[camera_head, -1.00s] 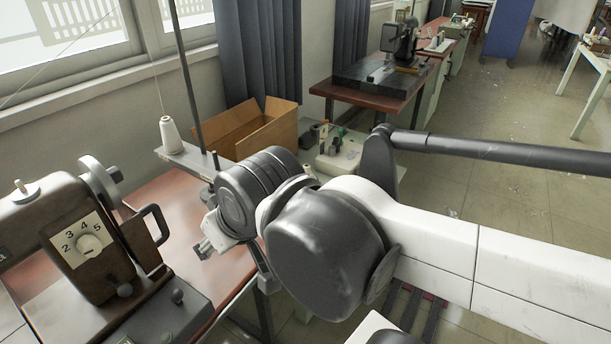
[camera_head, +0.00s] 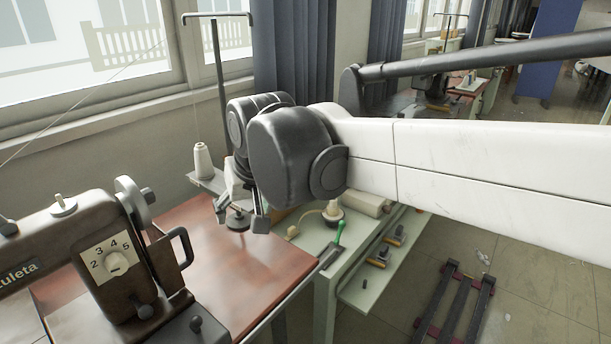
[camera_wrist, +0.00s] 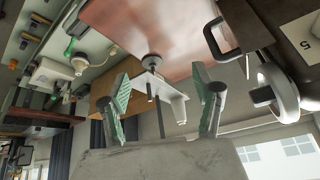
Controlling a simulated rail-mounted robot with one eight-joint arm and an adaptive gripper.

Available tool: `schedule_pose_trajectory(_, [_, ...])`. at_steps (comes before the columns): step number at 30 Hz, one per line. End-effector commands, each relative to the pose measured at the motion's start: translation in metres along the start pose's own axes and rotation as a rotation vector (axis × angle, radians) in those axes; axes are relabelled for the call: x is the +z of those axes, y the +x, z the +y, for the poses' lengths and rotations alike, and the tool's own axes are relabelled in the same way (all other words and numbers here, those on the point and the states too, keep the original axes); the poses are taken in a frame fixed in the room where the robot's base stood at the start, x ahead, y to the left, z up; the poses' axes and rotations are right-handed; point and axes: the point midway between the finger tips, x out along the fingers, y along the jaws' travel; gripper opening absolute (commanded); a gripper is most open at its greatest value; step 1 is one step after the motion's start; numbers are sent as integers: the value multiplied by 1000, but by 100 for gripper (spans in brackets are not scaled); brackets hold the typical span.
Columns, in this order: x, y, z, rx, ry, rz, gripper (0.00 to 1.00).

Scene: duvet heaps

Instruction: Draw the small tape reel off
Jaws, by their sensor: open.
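I cannot pick out the small tape reel with certainty. A small round cream and dark piece (camera_head: 333,211) stands on the pale green bench; it also shows in the wrist view (camera_wrist: 80,63), but I cannot tell whether it is the reel. My gripper (camera_head: 240,214) is open and empty, left of that piece, above the far end of the red-brown sewing table (camera_head: 180,235). In the wrist view, the green-padded fingers (camera_wrist: 166,97) stand wide apart. The thread stand's white shelf (camera_wrist: 172,91) shows between them, apparently beyond the fingertips.
The brown sewing machine (camera_head: 115,255) stands at the left. A white thread cone (camera_head: 203,160) and tall pole (camera_head: 219,80) are close behind my gripper.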

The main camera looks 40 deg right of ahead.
Motion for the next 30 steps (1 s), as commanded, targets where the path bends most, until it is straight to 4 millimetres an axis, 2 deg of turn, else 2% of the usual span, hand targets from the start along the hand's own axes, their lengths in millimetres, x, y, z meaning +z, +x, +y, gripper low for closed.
schedule_pose_trajectory(1, [-16, 5, 6, 11, 31, -14, 63])
schedule_pose_trajectory(3, [-34, 10, 15, 25, 75, -31, 63])
schedule_pose_trajectory(8, [-75, 26, 38, 56, 172, -73, 63])
schedule_pose_trajectory(15, [-130, 60, 82, 102, 321, -132, 63])
schedule_pose_trajectory(24, [-184, 114, 151, 160, 509, -204, 63])
schedule_pose_trajectory(30, [-209, 156, 206, 199, 636, -250, 63])
